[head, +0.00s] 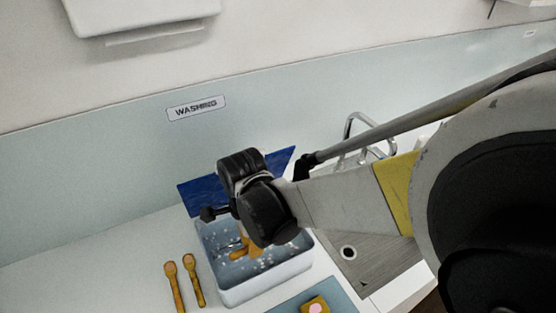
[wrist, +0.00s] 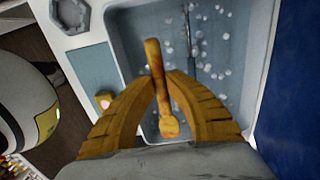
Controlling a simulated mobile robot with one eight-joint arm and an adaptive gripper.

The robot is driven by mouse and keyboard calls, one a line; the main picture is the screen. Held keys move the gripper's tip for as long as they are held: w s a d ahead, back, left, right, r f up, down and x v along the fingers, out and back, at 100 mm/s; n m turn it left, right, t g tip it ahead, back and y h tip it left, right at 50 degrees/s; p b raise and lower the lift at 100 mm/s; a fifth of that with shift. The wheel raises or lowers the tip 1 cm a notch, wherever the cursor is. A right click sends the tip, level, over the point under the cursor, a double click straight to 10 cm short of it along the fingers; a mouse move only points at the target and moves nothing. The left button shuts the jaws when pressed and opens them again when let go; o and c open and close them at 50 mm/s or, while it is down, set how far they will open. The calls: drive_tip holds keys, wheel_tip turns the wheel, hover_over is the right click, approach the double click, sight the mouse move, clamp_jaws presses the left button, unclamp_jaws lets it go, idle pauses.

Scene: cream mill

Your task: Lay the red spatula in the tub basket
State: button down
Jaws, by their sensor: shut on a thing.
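My gripper (wrist: 164,82) is shut on an orange-yellow utensil (wrist: 153,55) with reddish patches, which I take for the spatula. Its long handle points up in the wrist view and its wider, blunt end (wrist: 169,127) points down between the fingers. The tub (head: 265,291) is pale blue-grey with white spots inside; its wall also shows in the wrist view (wrist: 125,60). In the head view my gripper (head: 250,247) is over the tub, and my wrist hides part of it. I cannot tell whether the utensil touches the tub. No separate basket can be made out.
A thin dark utensil (wrist: 187,40) lies inside the tub. A dark blue panel (head: 200,195) stands behind it. Two orange utensils (head: 184,283) lie on the counter at left. A sink (head: 375,265) is at right.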

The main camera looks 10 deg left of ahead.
drive_tip(key=b, duration=0.8)
approach(255, 272)
drive_tip(key=shift+f, duration=2.55)
drive_tip(key=shift+f, duration=0.2)
drive_tip(key=shift+f+b, duration=0.6)
drive_tip(key=shift+b, duration=0.15)
drive_tip(key=shift+f, duration=0.2)
drive_tip(key=shift+f+b, duration=0.25)
drive_tip(key=shift+b, duration=0.2)
drive_tip(key=c, duration=0.8)
unclamp_jaws()
drive_tip(key=shift+c, duration=0.2)
drive_tip(key=shift+r, duration=0.15)
drive_tip(key=shift+r+p, duration=1.05)
drive_tip(key=shift+r, duration=0.35)
